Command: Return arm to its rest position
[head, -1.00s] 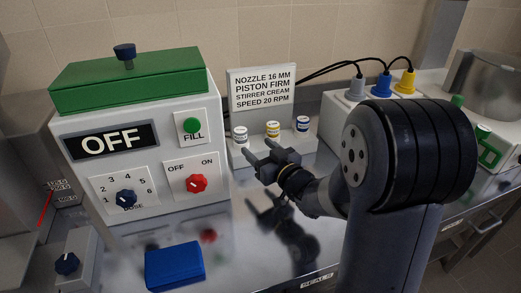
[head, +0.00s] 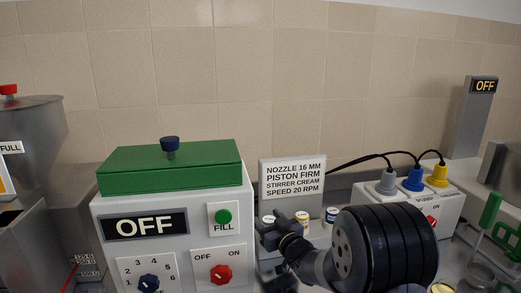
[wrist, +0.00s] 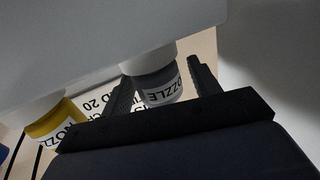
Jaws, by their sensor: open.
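My gripper (head: 274,229) is in front of the stand with the sign, right of the white machine. It also shows in the wrist view (wrist: 160,75), open. There a grey nozzle piece (wrist: 158,86) with a white top appears between its two fingers; I cannot tell how deep it sits between them. A yellow nozzle piece (wrist: 55,125) is to its left. My arm's thick black joint fills the lower middle of the head view, and much of the arm is outside the picture.
The white machine (head: 197,237) with a green lid (head: 170,167) stands left of my arm, its display reading OFF. The sign stand (head: 292,178) is behind my gripper. A white socket box (head: 450,207) with three plugs and black cables is at right. Open space lies above.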

